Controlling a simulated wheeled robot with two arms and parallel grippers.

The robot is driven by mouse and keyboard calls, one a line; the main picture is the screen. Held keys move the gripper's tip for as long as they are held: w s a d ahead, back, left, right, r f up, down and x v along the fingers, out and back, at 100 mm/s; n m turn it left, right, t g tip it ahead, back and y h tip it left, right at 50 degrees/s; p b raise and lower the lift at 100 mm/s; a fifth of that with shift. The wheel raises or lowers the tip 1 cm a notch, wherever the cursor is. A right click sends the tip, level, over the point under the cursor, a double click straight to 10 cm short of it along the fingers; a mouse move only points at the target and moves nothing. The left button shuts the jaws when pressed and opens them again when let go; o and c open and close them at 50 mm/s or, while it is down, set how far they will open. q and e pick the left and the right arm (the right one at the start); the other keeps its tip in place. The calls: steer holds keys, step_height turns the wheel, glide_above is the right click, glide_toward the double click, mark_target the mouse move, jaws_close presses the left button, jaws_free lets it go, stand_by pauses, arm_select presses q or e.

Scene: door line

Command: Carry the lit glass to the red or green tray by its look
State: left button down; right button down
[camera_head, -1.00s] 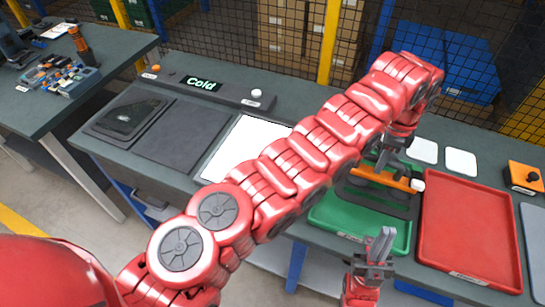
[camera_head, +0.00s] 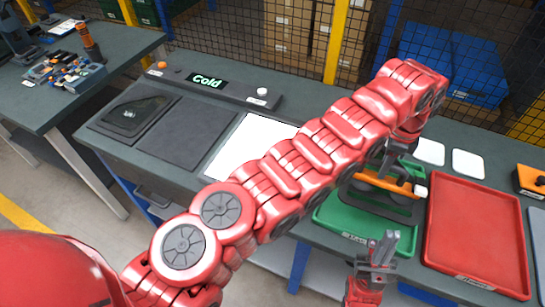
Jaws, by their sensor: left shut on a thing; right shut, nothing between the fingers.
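My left gripper (camera_head: 392,168) is shut on an orange handle bar (camera_head: 384,181) with a white knob at its right end. A dark, flat piece (camera_head: 398,206) shows under the bar, over the green tray (camera_head: 350,218); I cannot tell whether it is the glass or whether it touches the tray. The red tray (camera_head: 474,235) is empty, just right of the green one. My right gripper (camera_head: 384,244) is shut and empty, in front of the green tray. A bright white panel (camera_head: 248,146) lies on the bench, partly behind my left arm.
A display reading "Cold" (camera_head: 208,81) stands at the bench's back. A dark mat (camera_head: 186,131) and a dark glossy piece (camera_head: 133,115) lie at left. White squares (camera_head: 468,164) and an orange box (camera_head: 530,180) lie behind and beside the red tray.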

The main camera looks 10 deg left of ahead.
mark_target(377, 181)
arm_select(q)
steer(key=shift+f+b, duration=1.3)
steer(key=shift+f, duration=1.65)
steer(key=shift+f, duration=0.35)
steer(key=c, duration=0.7)
jaws_free()
steer(key=shift+o, duration=0.2)
step_height(377, 181, up, 9)
steer(key=shift+d+r+b, duration=0.1)
steer(key=shift+r+b, duration=0.1)
steer(key=shift+b, duration=0.65)
step_height(377, 181, up, 7)
steer(key=p, duration=0.4)
steer(key=shift+p, duration=0.35)
steer(key=shift+r+p, duration=0.5)
steer(key=shift+p, duration=0.05)
steer(key=shift+f, duration=0.1)
